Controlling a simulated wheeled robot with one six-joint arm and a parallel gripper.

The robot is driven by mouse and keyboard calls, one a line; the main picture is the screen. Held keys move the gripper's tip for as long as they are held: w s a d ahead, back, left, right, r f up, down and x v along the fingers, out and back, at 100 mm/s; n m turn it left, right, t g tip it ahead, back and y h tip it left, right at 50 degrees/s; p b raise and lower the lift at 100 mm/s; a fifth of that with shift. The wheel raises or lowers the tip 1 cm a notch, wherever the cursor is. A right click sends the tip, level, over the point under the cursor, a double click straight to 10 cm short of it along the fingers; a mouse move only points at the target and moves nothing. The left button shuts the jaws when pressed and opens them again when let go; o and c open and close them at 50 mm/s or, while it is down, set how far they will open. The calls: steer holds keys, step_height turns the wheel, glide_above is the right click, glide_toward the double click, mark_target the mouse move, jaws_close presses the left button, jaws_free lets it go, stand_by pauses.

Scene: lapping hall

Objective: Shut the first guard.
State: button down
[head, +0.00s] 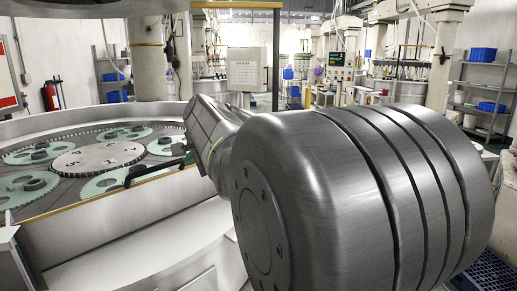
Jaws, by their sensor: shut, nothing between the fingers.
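My gripper (152,172), small and black at the end of my grey arm, is over the near rim of the round lapping machine (110,205). It is shut with nothing in it; my own arm hides part of it. A yellow-edged frame (236,5) with a dark upright post stands behind the machine at top centre. I cannot tell whether this frame belongs to the first guard. No guard can be clearly made out, and my large arm joint covers much of the right half of the head view.
The lapping machine holds a central disc (98,159) and several green carriers (122,134). A white box (249,69) and a pillar (147,58) stand behind. Shelves with blue bins (483,54) are at right. A fire extinguisher (50,97) is at left.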

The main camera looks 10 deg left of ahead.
mark_target(178, 160)
steer(key=a, duration=0.1)
steer(key=w+a, duration=0.1)
steer(key=w+a+p, duration=0.1)
steer(key=shift+w+a+f, duration=0.25)
steer(key=shift+a+f, duration=0.05)
steer(key=shift+f, duration=0.05)
steer(key=shift+w+a+f, duration=0.1)
steer(key=shift+a, duration=0.1)
steer(key=w+a+p, duration=0.1)
steer(key=w+a+r+p, duration=0.1)
steer(key=a, duration=0.1)
steer(key=shift+w+a+r, duration=0.1)
steer(key=shift+w+r, duration=0.05)
steer(key=shift+w, duration=0.1)
